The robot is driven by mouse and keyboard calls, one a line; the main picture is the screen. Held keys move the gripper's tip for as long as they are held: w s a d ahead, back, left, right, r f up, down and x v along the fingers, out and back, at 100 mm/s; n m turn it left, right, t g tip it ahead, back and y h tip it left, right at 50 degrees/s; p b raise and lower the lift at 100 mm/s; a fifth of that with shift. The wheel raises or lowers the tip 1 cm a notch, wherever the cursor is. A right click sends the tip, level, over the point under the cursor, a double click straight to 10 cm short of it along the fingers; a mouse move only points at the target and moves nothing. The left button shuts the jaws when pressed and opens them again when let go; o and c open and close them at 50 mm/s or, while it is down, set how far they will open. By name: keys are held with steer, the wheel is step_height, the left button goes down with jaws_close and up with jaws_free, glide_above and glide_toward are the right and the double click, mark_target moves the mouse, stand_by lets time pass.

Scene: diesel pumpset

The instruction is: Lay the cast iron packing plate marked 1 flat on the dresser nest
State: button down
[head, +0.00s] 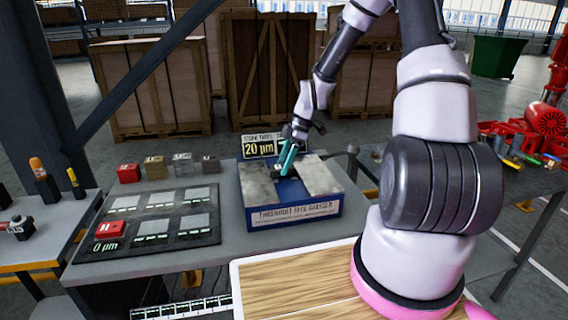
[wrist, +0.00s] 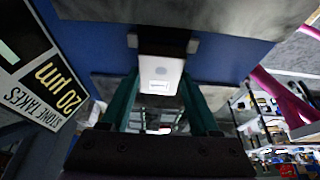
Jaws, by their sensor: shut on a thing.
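The blue dresser (head: 293,215) stands on the grey bench, with a grey stone slab on its left (head: 259,184) and another on its right (head: 318,175). A darker gap lies between the slabs. My gripper (head: 282,172) reaches down to this gap, its teal fingers tilted. In the wrist view my gripper (wrist: 163,42) is shut on a small block with a dark upper part and a pale face (wrist: 160,75) bearing a small label. I cannot read a 1 on it, or tell whether it touches the dresser. In the head view the fingers mostly hide it.
A "20 µm" stone takes sign (head: 258,147) stands behind the dresser. Several small blocks, red (head: 129,173), tan (head: 155,167), and grey (head: 182,164) among them, stand at the back left. A dark board (head: 150,219) with pale squares and a red block (head: 110,230) lies left.

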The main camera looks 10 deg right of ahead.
steer(key=shift+f, duration=0.25)
steer(key=shift+f, duration=0.35)
steer(key=shift+f, duration=0.1)
steer(key=shift+c, duration=0.2)
jaws_free()
steer(key=v, duration=1)
steer(key=shift+d+r, duration=0.2)
steer(key=shift+r, duration=0.15)
step_height(320, 180, up, 6)
